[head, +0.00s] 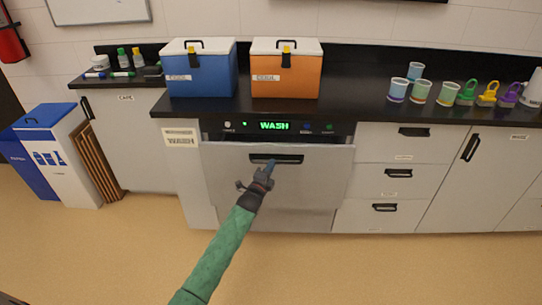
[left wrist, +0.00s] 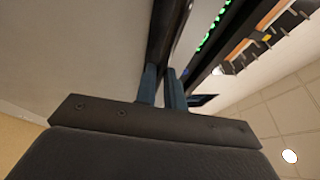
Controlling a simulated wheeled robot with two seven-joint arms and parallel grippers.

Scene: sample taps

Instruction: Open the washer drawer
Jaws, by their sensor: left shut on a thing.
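The washer (head: 277,190) stands under the counter, with a green lit WASH display (head: 274,126) on its dark control strip. Its wide grey front panel has a black handle (head: 291,159) near the top. The panel's top edge seems to stand a little out from the strip, with a dark gap above it. My left gripper (head: 268,166) is at the left part of the handle and shut on it. In the left wrist view the two blue-grey fingers (left wrist: 162,88) close around the dark handle bar (left wrist: 164,40). My right gripper is not in view.
A blue cooler (head: 202,75) and an orange cooler (head: 287,75) stand on the counter above. Several cups (head: 420,92) and coloured padlocks (head: 488,95) are at the right. Drawers (head: 392,180) adjoin the washer's right side. The floor in front (head: 330,265) is clear.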

